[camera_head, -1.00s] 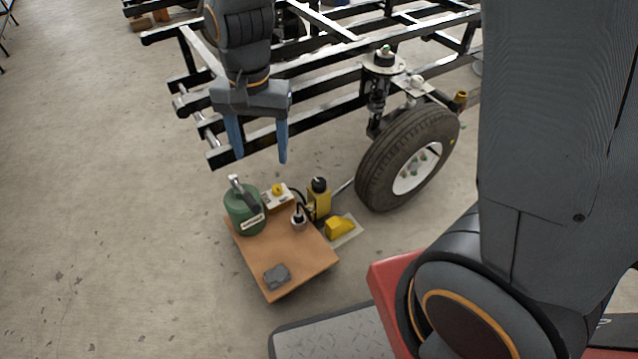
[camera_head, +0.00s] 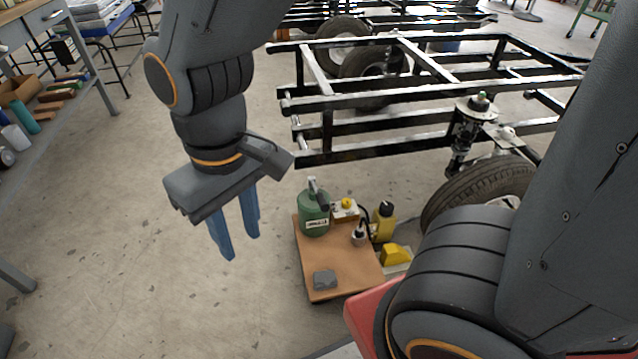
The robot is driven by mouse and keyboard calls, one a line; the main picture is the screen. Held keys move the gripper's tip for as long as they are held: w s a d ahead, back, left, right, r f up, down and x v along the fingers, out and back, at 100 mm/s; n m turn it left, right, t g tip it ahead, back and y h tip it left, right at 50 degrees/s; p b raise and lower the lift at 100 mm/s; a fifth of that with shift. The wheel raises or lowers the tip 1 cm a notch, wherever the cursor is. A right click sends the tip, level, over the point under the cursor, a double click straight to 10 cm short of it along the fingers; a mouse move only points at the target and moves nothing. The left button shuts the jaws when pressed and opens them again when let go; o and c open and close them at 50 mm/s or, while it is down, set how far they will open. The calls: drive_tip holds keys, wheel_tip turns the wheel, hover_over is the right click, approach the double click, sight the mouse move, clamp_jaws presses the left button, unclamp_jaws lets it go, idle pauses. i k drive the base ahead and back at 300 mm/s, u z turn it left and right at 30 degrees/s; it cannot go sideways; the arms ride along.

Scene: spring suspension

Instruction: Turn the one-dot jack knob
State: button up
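I cannot make out dots on any knob at this size, so I cannot tell which is the one-dot jack knob. A small wooden platform (camera_head: 345,265) on the floor carries a white box with a yellow knob (camera_head: 347,203) at its back edge. A small grey round part with a dark top (camera_head: 359,236) is at its right edge. A yellow bottle-shaped body with a black top (camera_head: 383,222) stands just beyond the right edge. My gripper (camera_head: 240,246) points down over bare floor, left of the platform. Its two blue fingers are apart, with nothing between them.
A green canister (camera_head: 314,216) stands at the platform's back left, and a grey block (camera_head: 325,279) lies at its front. A yellow wedge (camera_head: 396,254) sits to the right. A tyre (camera_head: 477,190) and black frame (camera_head: 400,97) stand behind. Floor at left is clear; shelving (camera_head: 60,95) stands far left.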

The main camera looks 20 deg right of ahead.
sight(385, 209)
drive_tip(key=u, duration=2.7)
drive_tip(key=k, duration=2.95)
drive_tip(key=z, duration=1.6)
drive_tip(key=i, duration=0.5)
drive_tip(key=u, duration=0.05)
